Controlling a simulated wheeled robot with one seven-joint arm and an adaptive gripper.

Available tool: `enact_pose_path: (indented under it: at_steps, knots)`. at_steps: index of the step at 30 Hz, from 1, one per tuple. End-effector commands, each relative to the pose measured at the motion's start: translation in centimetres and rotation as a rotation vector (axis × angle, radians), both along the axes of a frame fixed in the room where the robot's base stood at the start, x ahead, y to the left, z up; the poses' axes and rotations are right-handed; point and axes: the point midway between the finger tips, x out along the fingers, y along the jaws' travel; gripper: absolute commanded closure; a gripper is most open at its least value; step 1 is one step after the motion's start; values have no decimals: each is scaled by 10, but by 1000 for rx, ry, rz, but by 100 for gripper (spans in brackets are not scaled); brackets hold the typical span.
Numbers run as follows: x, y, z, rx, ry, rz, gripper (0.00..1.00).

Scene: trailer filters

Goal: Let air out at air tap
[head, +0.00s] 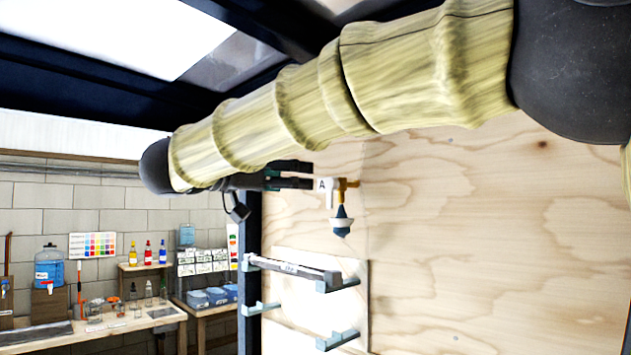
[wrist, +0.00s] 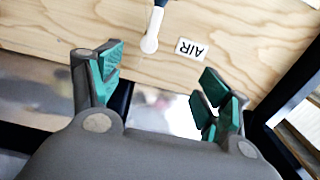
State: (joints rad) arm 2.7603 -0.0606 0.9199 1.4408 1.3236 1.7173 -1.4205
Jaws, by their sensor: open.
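The air tap (head: 343,186) is on the plywood wall. It is a brass-coloured fitting with a white part and a dark blue and white piece hanging below it (head: 342,222). A white label stands beside it, its letters partly hidden in the head view; in the wrist view the label (wrist: 191,49) reads AIR upside down. The wrist view also shows a white round-ended lever (wrist: 150,43) with a dark stem, left of the label. My gripper (head: 311,175) is open and empty, just left of the tap. Its green-padded fingers (wrist: 162,62) are apart, with the lever beyond them.
A bracket rack (head: 300,270) holding a long bar is on the wall below the tap. A dark frame post (head: 249,230) stands left of the plywood. A workbench (head: 150,318) with bottles and a water jug (head: 49,268) is farther back at left.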

Motion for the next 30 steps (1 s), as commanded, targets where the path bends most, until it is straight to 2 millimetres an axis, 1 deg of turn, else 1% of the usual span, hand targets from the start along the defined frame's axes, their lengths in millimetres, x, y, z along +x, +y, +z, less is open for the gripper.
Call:
enact_pose_path:
  at_steps: [1, 3, 6, 10, 15, 30]
  knots:
    - [-7, 7, 1, 0, -1, 1, 23]
    - [-15, 14, 1, 0, -1, 1, 23]
    - [-23, 22, 1, 1, -2, 1, 23]
    - [-29, 28, 1, 1, -1, 1, 23]
    - [-32, 31, 1, 2, -1, 1, 23]
    - [-32, 32, 1, 1, -1, 2, 23]
